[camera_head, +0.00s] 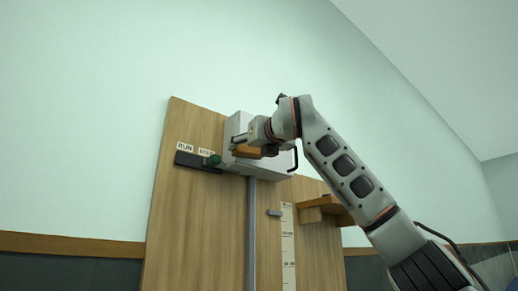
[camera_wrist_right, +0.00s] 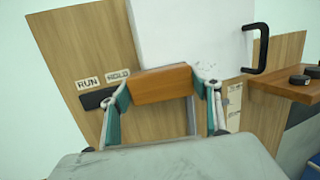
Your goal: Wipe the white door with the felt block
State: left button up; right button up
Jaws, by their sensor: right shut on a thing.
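The white door (camera_wrist_right: 190,30) is the front of a white box on a wooden panel; it also shows in the head view (camera_head: 236,127). A black handle (camera_wrist_right: 263,48) stands out at its right side. The felt block (camera_wrist_right: 161,84) is orange-brown and lies level across the door's lower part in the wrist view. My right gripper (camera_wrist_right: 164,90) is shut on the block, one teal-padded finger at each end. The block also shows in the head view (camera_head: 247,151), in front of the door's lower part. Whether it touches the door is hard to tell. My left gripper is out of view.
The wooden panel (camera_head: 200,220) carries RUN and HOLD labels (camera_wrist_right: 103,80) above a dark bar (camera_head: 188,160). A grey vertical strip (camera_head: 251,230) and a scale (camera_head: 288,250) are below the box. A wooden shelf (camera_wrist_right: 285,88) with dark round pieces juts out at right.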

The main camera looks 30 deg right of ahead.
jog(key=shift+w+f, duration=0.2)
jog(key=shift+s, duration=0.1)
jog(key=shift+s+a+f+b, duration=0.2)
jog(key=shift+s+b, duration=0.15)
jog(key=shift+b, duration=0.25)
jog(key=shift+s, duration=0.3)
jog(key=s, duration=0.1)
jog(key=s+b, duration=0.2)
jog(key=s, duration=0.1)
jog(key=shift+a+r, duration=0.25)
jog(key=shift+a, duration=0.1)
